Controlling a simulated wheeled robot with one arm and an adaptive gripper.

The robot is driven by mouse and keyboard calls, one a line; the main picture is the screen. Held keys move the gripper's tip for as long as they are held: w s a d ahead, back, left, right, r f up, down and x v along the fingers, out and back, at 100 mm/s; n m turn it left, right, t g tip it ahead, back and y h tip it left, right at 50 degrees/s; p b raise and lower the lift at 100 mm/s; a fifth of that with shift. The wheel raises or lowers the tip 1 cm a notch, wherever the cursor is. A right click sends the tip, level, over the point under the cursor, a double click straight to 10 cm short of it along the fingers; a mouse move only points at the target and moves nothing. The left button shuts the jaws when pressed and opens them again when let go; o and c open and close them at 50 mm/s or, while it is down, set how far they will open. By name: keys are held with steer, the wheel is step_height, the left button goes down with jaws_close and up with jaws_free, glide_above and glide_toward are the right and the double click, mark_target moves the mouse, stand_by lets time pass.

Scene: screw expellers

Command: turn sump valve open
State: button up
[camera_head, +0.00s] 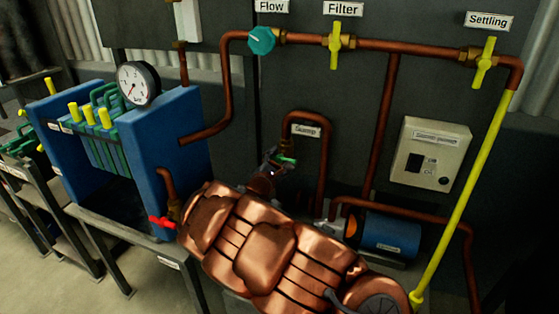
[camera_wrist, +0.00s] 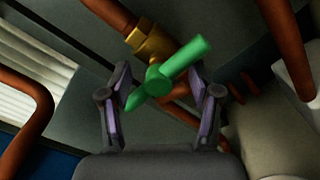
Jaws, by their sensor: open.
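The sump valve has a green lever handle (camera_wrist: 166,76) on a brass body (camera_wrist: 150,41) in a copper pipe. In the wrist view the handle lies slanted, from lower left to upper right. My gripper (camera_wrist: 158,82) is open, with one finger on each side of the handle. The handle's ends reach close to the fingers; I cannot tell whether they touch. In the head view the green handle (camera_head: 287,159) shows small below the label reading Sump (camera_head: 306,131), and my arm hides much of the valve.
My copper-coloured arm fills the lower middle of the head view. A blue filter press (camera_head: 180,130) with a red-handled valve (camera_head: 161,222) stands left. A blue pump (camera_head: 391,233) and a grey control box (camera_head: 430,154) are right. Yellow-handled Filter (camera_head: 335,41) and Settling (camera_head: 485,63) valves are above.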

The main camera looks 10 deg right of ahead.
steer(key=shift+f, duration=0.1)
jaws_close()
stand_by(0.3)
steer(key=shift+d+n+p, duration=0.1)
steer(key=shift+n+p, duration=0.25)
steer(key=shift+n, duration=0.05)
steer(key=n+p, duration=0.2)
steer(key=shift+r+n, duration=0.2)
steer(key=shift+n, duration=0.2)
steer(key=n+p, duration=0.3)
steer(key=n, duration=0.2)
steer(key=n+p, duration=0.2)
steer(key=n, duration=0.4)
steer(key=shift+n, duration=0.3)
steer(key=c, duration=0.9)
jaws_free()
steer(key=shift+f+n+p, duration=0.15)
steer(key=shift+n+p, duration=0.3)
steer(key=shift+n, duration=0.95)
steer(key=shift+o, duration=0.2)
